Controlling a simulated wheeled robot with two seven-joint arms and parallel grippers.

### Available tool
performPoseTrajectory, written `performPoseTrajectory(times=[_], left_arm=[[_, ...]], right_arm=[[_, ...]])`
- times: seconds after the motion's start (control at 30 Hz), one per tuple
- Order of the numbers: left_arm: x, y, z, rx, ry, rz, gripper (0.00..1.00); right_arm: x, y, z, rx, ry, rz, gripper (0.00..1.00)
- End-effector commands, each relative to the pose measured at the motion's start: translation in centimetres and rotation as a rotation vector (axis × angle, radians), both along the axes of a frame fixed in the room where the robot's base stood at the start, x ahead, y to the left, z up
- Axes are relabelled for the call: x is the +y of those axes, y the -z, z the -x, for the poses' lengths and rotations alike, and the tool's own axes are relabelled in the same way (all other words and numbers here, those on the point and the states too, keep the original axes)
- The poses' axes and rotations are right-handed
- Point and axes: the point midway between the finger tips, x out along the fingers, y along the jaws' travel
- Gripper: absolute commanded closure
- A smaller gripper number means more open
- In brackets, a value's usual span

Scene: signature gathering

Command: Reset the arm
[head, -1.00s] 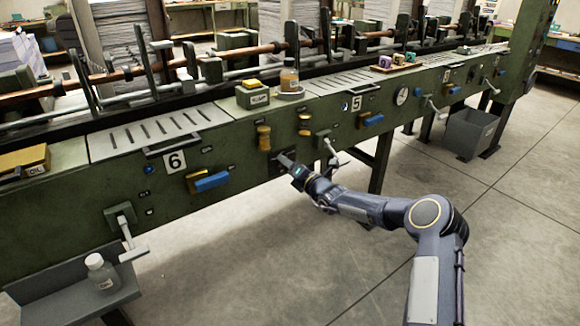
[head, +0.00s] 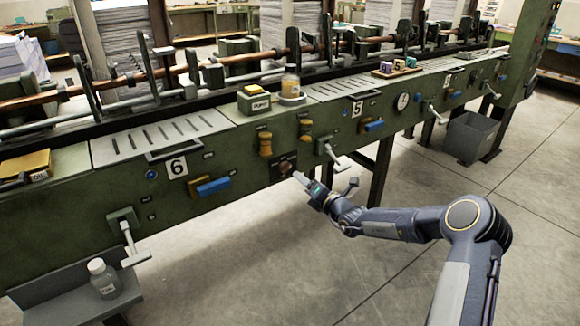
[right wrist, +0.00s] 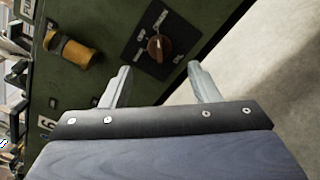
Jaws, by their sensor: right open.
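My right gripper (head: 299,177) is in front of the green machine's side panel, just right of a dark plate with a round brown knob (head: 285,168). In the right wrist view the two fingers of my right gripper (right wrist: 160,85) stand apart with nothing between them. The brown rotary knob (right wrist: 159,46) shows beyond the fingertips on its black plate, apart from them. Its plate carries small white lettering, hard to read. My right arm comes in from the lower right of the head view. My left gripper does not show.
The green machine (head: 225,210) runs across the view. Nearby on its panel are a yellow-brown handle (head: 265,143), a blue handle (head: 213,186) and a metal lever (head: 327,150). A grey bin (head: 470,136) stands at the right. The floor (head: 250,270) in front is clear.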

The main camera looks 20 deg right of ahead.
Motion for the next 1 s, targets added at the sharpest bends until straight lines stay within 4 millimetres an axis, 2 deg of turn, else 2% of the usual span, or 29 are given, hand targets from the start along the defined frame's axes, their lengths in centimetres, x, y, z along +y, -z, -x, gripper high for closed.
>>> performPoseTrajectory(times=[0.07,0.17,0.27,0.33,0.4,0.47,0.5,0.63,0.8,0.9,1.0], left_arm=[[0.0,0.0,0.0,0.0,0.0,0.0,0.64],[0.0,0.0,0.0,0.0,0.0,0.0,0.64],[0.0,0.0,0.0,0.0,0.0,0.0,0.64],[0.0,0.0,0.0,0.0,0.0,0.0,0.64],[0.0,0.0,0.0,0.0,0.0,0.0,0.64],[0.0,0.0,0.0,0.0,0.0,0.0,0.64],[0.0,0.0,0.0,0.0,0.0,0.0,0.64],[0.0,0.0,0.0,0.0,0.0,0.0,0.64],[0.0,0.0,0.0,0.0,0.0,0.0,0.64],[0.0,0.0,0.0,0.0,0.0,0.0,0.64],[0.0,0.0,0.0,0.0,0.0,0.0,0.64]], right_arm=[[0.1,-0.1,0.0,-0.002,-0.003,0.005,0.45],[1.0,-1.5,0.6,-0.036,-0.039,0.071,0.45],[3.4,-5.0,2.6,-0.133,-0.135,0.259,0.45],[5.8,-8.0,5.3,-0.239,-0.238,0.465,0.45],[8.4,-10.7,9.0,-0.367,-0.359,0.707,0.45],[10.2,-12.3,12.6,-0.476,-0.459,0.911,0.45],[11.2,-13.0,15.0,-0.548,-0.525,1.043,0.45],[12.8,-13.9,23.1,-0.777,-0.731,1.451,0.45],[12.1,-12.5,33.3,-1.05,-0.995,1.925,0.45],[10.8,-11.0,37.8,-1.171,-1.13,2.134,0.45],[9.4,-9.6,41.1,-1.262,-1.241,2.29,0.45]])
